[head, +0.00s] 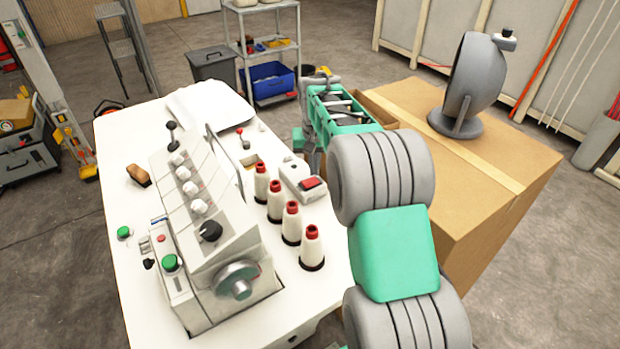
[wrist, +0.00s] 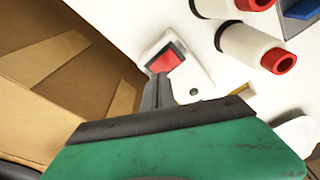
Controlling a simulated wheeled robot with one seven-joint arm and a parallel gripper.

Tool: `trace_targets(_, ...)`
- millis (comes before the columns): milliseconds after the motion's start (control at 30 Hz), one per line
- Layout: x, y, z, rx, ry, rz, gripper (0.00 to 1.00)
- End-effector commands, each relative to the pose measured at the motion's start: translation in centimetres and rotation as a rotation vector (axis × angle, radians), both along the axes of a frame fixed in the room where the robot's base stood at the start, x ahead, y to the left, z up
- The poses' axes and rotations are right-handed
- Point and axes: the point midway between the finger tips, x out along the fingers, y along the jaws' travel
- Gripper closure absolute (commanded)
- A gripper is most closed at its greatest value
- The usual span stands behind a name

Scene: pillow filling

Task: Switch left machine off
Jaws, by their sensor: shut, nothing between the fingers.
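The left machine (head: 205,225) is a white sewing machine set in a white table, with a grey handwheel and a row of white knobs. A white switch box (head: 298,176) with a red rocker (head: 312,183) sits on the table's right part, beside the thread cones. In the wrist view the red rocker (wrist: 165,60) is just beyond the tips of my gripper (wrist: 158,82). The fingers are together and empty, pointing at the switch. I cannot tell whether they touch it.
Several white thread cones with red tops (head: 291,222) stand close to the switch. A large cardboard box (head: 470,190) is right beside the table, with a grey round lamp-like object (head: 472,80) on it. A cart with a blue bin (head: 270,80) stands behind.

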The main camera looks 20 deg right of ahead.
Motion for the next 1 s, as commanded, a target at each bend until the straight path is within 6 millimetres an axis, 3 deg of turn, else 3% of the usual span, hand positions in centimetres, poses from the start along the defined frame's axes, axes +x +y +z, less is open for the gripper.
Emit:
trace_targets(467,0.0,0.0,4.8,0.000,0.000,0.000,1.00)
trace_targets(867,0.0,0.0,5.0,0.000,0.000,0.000,1.00)
trace_targets(1000,-1.1,1.0,6.4,-0.003,-0.016,0.020,1.00)
